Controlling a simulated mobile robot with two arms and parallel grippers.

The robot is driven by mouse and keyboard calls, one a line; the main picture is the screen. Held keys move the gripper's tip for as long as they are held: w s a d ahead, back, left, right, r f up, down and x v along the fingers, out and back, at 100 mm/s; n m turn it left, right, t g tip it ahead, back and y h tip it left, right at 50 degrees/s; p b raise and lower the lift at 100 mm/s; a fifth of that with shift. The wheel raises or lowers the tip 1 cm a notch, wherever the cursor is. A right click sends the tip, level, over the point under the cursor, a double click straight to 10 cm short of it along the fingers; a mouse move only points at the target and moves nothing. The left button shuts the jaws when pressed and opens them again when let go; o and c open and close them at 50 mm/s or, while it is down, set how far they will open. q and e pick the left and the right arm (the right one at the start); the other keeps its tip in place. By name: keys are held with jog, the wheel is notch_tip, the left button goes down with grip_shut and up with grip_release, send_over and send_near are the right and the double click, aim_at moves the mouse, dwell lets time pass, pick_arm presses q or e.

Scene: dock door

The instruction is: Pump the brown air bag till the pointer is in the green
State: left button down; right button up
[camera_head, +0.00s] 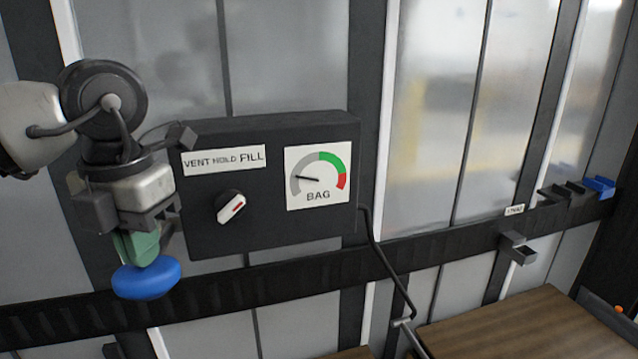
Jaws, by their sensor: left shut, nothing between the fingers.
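A black control box (275,230) carries a BAG gauge (317,178). Its needle points left and slightly up, in the grey part, short of the green arc at the top right. Below the VENT HOLD FILL label (224,160), a white selector knob (231,207) tilts to the upper right, with its red mark at that end. My left gripper (138,258) points down left of the box, with its green fingers shut and empty. A blue round pad (146,281) is right at the fingertips; I cannot tell whether they touch. I cannot make out the brown air bag.
A black rail (430,242) runs across the wall under the box. A dark hose (388,268) drops from the box's right side. A small grey bracket (518,248) and a blue clip (599,186) are at the right. A wooden surface (525,325) fills the lower right.

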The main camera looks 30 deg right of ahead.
pick_arm(q)
jog(key=shift+f+b, duration=1.95)
jog(key=shift+f, duration=0.75)
jog(key=shift+r, duration=0.1)
jog(key=shift+r+p, duration=2.95)
jog(key=shift+r, duration=1)
jog(key=shift+f, duration=0.15)
